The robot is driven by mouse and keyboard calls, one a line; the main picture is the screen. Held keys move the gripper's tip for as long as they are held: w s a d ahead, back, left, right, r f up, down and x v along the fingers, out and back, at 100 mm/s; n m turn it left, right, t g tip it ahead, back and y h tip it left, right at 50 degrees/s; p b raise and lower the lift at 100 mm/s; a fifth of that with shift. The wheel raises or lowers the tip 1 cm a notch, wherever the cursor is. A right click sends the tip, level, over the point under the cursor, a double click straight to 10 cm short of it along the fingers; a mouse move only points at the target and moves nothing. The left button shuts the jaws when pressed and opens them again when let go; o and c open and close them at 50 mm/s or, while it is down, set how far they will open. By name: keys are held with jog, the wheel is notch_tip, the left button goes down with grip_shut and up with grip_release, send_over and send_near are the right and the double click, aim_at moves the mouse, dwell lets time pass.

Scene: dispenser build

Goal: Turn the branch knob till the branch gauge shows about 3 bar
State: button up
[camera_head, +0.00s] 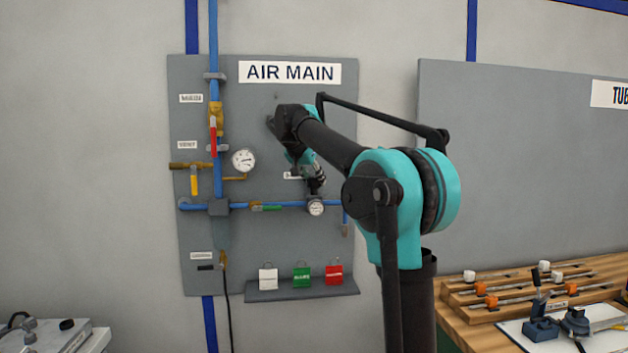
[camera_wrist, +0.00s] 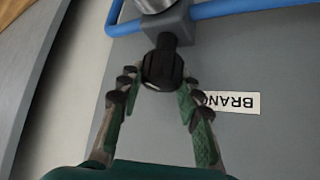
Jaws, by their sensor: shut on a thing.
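The black ribbed branch knob (camera_wrist: 162,70) sits on the grey regulator body (camera_wrist: 168,27) in the wrist view. My gripper (camera_wrist: 158,84) has one finger on each side of the knob and is shut on it. In the head view my gripper (camera_head: 315,182) reaches down to the branch line and covers the knob. The small round branch gauge (camera_head: 316,208) shows just below it, but its needle is too small to read. In the wrist view only the gauge's silver rim (camera_wrist: 153,4) shows at the top edge.
The blue branch pipe (camera_head: 285,205) with a green-handled valve (camera_head: 268,208) runs left of the gauge. A larger gauge (camera_head: 243,160) and a red-handled valve (camera_head: 213,135) are further left on the grey panel (camera_head: 270,235). Coloured tags (camera_head: 302,275) stand on a shelf below.

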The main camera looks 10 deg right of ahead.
jog(key=shift+m+g+h, duration=0.4)
jog(key=shift+m+h, duration=0.1)
jog(key=shift+m, duration=0.3)
jog(key=shift+f, duration=0.1)
jog(key=o, duration=0.9)
jog(key=v, duration=1.2)
jog(key=shift+w+a, duration=0.1)
jog(key=shift+a, duration=0.05)
